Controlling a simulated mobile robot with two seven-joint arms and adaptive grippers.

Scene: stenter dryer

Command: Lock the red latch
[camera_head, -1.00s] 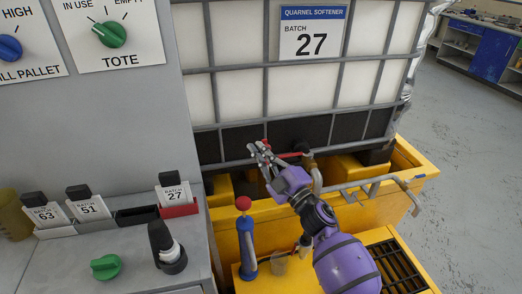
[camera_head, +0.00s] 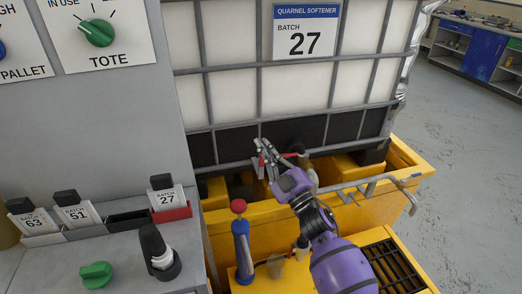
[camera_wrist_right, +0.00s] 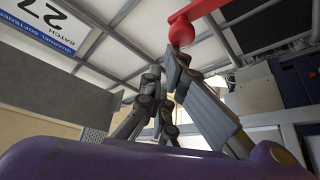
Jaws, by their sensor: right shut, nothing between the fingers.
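A red bar (camera_head: 290,156) shows low on the front of the tote, just right of my right gripper and partly hidden by it. I take it to be the red latch. In the right wrist view a red arm with a round red knob (camera_wrist_right: 182,32) is close beyond the fingers. My right gripper (camera_head: 264,151) is shut and empty beside the red bar. Its fingers also show in the right wrist view (camera_wrist_right: 165,75), just below the knob. I cannot tell whether they touch it. My left gripper is not in view.
The white caged tote (camera_head: 230,93) stands in a yellow bund (camera_head: 345,206). A bent grey pipe handle (camera_head: 385,180) sticks out at right. A grey console (camera_head: 90,150) fills the left. The floor at right is clear.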

